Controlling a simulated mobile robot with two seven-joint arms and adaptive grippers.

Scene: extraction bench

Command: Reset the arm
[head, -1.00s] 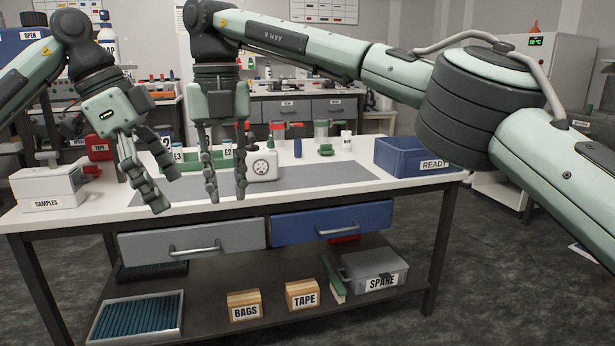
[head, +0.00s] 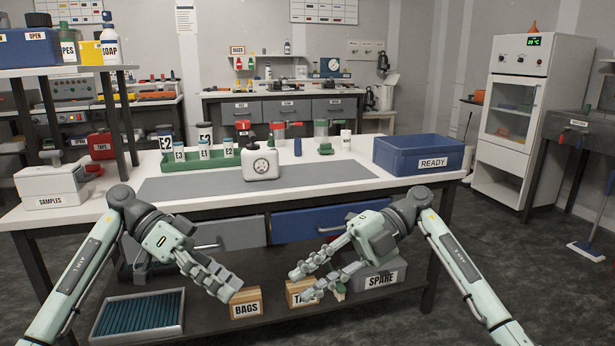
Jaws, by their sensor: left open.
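My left gripper (head: 226,284) hangs low at the front of the bench, its fingers pointing down and right in front of the grey drawer and near the BAGS box in the picture. It is open, with nothing seen in it. My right gripper (head: 304,284) hangs to its right, its fingers pointing down and left, overlapping the TAPE box in the picture. Its fingers are apart and appear empty. Both arms are bent low, one on each side of the view. The bench (head: 345,178) stands behind them with a grey mat (head: 205,187) on its top.
On the bench are a white canister (head: 260,165), a green rack (head: 198,163) with labelled bottles, a blue READY bin (head: 419,152) and a white SAMPLES box (head: 50,186). BAGS (head: 246,303) and TAPE boxes and a SPARE case (head: 378,277) sit on the lower shelf.

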